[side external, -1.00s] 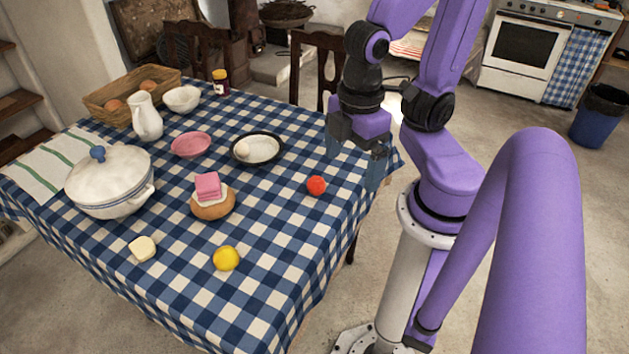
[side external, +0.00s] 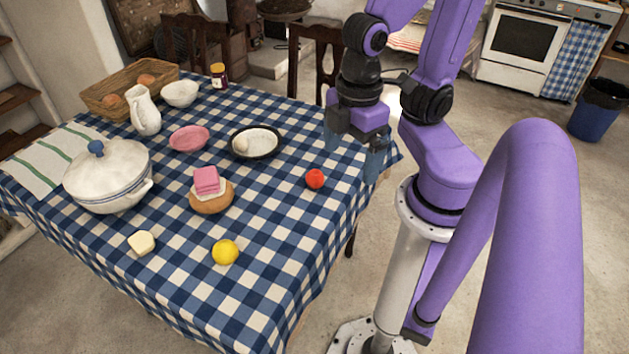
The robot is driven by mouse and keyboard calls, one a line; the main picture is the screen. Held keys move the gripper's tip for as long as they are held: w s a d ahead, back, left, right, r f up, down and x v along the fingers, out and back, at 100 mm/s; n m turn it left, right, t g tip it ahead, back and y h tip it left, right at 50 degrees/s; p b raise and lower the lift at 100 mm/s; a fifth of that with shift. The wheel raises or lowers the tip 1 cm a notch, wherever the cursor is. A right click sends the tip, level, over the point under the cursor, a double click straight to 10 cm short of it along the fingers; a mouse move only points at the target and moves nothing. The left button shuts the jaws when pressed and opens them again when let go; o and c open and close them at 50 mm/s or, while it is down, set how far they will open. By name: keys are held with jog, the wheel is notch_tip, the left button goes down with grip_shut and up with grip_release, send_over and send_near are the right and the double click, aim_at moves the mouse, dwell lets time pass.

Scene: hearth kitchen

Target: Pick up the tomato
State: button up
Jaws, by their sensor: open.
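The red tomato (side external: 315,179) sits on the blue and white checked tablecloth near the table's right edge. My gripper (side external: 352,158) is open and empty, pointing down, up and to the right of the tomato in the picture. Its two bluish fingers are spread apart, one over the cloth and one near the table's right edge. The gripper does not touch the tomato, and nothing hides the tomato.
A dark-rimmed plate (side external: 268,142) with an egg lies left of the gripper. Cloth around the tomato is clear.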

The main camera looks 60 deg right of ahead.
jog(key=shift+c, duration=0.9)
jog(key=n+h, duration=0.3)
jog(key=h, duration=1.1)
send_near(312, 180)
jog(key=x, duration=0.6)
jog(key=shift+s, duration=0.3)
jog(key=shift+w+x, duration=0.15)
jog(key=shift+x, duration=1.1)
jog(key=shift+w+x, duration=0.15)
jog(key=shift+x, duration=1.15)
jog(key=c, duration=1.1)
